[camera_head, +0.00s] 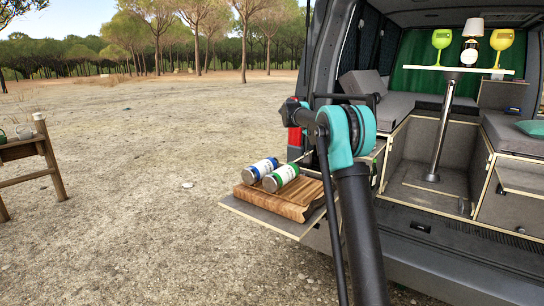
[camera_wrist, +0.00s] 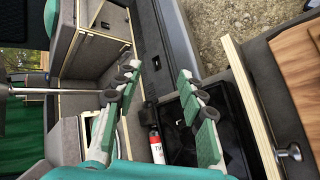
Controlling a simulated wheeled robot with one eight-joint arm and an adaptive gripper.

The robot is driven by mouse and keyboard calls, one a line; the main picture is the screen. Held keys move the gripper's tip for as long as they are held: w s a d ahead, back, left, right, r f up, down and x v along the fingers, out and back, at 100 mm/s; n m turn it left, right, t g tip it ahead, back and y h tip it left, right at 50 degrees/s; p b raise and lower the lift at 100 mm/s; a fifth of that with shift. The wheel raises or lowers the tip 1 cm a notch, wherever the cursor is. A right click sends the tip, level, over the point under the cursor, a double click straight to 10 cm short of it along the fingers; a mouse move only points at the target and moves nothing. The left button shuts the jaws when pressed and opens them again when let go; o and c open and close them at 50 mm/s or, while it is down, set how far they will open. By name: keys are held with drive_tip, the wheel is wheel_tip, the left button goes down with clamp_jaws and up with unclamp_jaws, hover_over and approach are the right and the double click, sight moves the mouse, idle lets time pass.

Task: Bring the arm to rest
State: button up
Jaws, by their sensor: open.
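My gripper (camera_wrist: 172,68) shows in the wrist view with its two green-padded fingers apart and nothing between them. In that view it is over the rear of the van, in front of an open dark compartment (camera_wrist: 235,125). In the head view my arm rises from the bottom to a teal joint in front of the van's rear opening. I cannot make out the gripper fingers there.
A blue-banded jar (camera_head: 260,169) and a green-banded jar (camera_head: 281,178) lie on a wooden board (camera_head: 272,201) on the side shelf (camera_head: 240,209). A table (camera_head: 461,69) with goblets stands inside the van. A red-and-white cylinder (camera_wrist: 156,144) is near my fingers. Open ground lies left.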

drive_tip(key=s+a+f+t+y, duration=0.2)
drive_tip(key=s+f, duration=0.7)
drive_tip(key=s, duration=0.5)
drive_tip(key=s+a+f+m+t+y, duration=0.1)
drive_tip(key=s+a+f+y, duration=0.2)
drive_tip(key=s+f, duration=0.6)
drive_tip(key=s+a+f+m+t+y, duration=0.1)
drive_tip(key=s+f+y, duration=0.4)
drive_tip(key=s, duration=1.6)
wheel_tip(320, 180, down, 5)
drive_tip(key=shift+a+r+t+y, duration=0.1)
drive_tip(key=shift+a+t+y, duration=0.3)
drive_tip(key=shift+a+t, duration=0.4)
drive_tip(key=shift+s, duration=0.25)
drive_tip(key=shift+f, duration=0.2)
drive_tip(key=shift+c, duration=0.7)
